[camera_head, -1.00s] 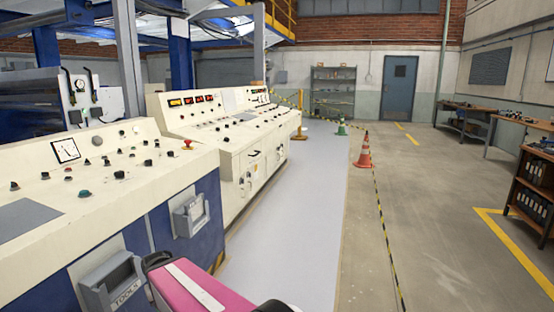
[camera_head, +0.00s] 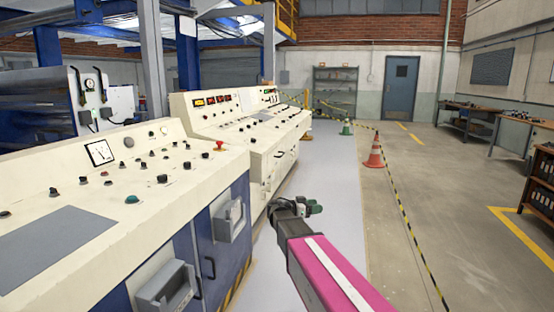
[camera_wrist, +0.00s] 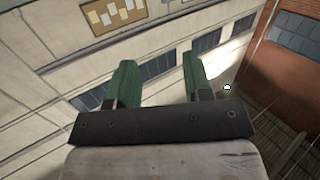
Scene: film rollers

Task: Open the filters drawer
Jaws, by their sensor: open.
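My gripper (camera_head: 309,206) is at the end of my pink arm, out over the pale floor strip right of the console. In the wrist view its two green fingers (camera_wrist: 158,76) stand wide apart with nothing between them, and the camera faces a wall and windows. Two grey drawer-like boxes sit on the blue front of the near cream console. The nearer box (camera_head: 165,288) is at the bottom, the farther box (camera_head: 230,220) is left of my gripper and apart from it. I can read no filters label on either now. Whether they are pulled out is unclear.
The cream console (camera_head: 110,230) with knobs fills the left, and a second console (camera_head: 240,128) stands beyond it. A dark handle (camera_head: 211,268) is between the boxes. The pale floor strip (camera_head: 335,190) is clear.

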